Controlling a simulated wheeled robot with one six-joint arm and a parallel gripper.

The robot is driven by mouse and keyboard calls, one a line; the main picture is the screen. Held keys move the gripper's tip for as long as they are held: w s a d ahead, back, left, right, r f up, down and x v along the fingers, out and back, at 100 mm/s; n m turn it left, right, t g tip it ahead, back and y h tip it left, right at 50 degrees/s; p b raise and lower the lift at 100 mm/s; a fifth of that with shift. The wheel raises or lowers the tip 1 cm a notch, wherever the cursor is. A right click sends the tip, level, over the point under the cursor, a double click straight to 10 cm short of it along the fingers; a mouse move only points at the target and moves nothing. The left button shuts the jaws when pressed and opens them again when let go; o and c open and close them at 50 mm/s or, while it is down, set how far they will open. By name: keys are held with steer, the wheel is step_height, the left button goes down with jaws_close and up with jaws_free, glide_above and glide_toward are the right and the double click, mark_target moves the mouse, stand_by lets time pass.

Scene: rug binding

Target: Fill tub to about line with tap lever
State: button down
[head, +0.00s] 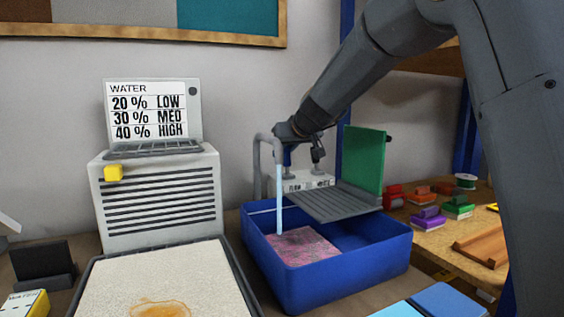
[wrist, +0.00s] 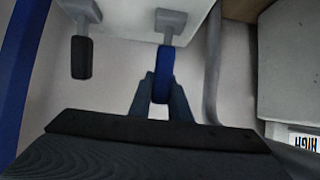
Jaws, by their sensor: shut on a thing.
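My gripper (wrist: 161,92) is shut on a blue lever (wrist: 165,68) in the wrist view. A second, dark lever (wrist: 81,58) hangs beside it, apart from the fingers. In the head view my arm reaches behind the grey tap spout (head: 257,165), and the fingertips are hard to make out there. A pale blue stream of water (head: 279,185) runs from the spout into the blue tub (head: 345,285). A pinkish patterned piece (head: 302,246) shows inside the tub. A thin pale line (head: 263,211) shows on its inner back wall. The exact water level is unclear.
A water sign (head: 153,112) lists 20% low, 30% med and 40% high. A grey rack with a green panel (head: 364,160) stands over the tub's back right. A tray with stained beige rug (head: 170,275) lies left. Coloured blocks (head: 428,218) sit on the right bench.

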steer(key=shift+r+b, duration=0.25)
steer(key=shift+b, duration=0.35)
steer(key=c, duration=1.8)
jaws_free()
steer(key=shift+o, duration=0.8)
steer(key=shift+s+f, duration=0.1)
steer(key=shift+f, duration=0.05)
steer(key=v, duration=0.8)
steer(key=shift+f, duration=0.1)
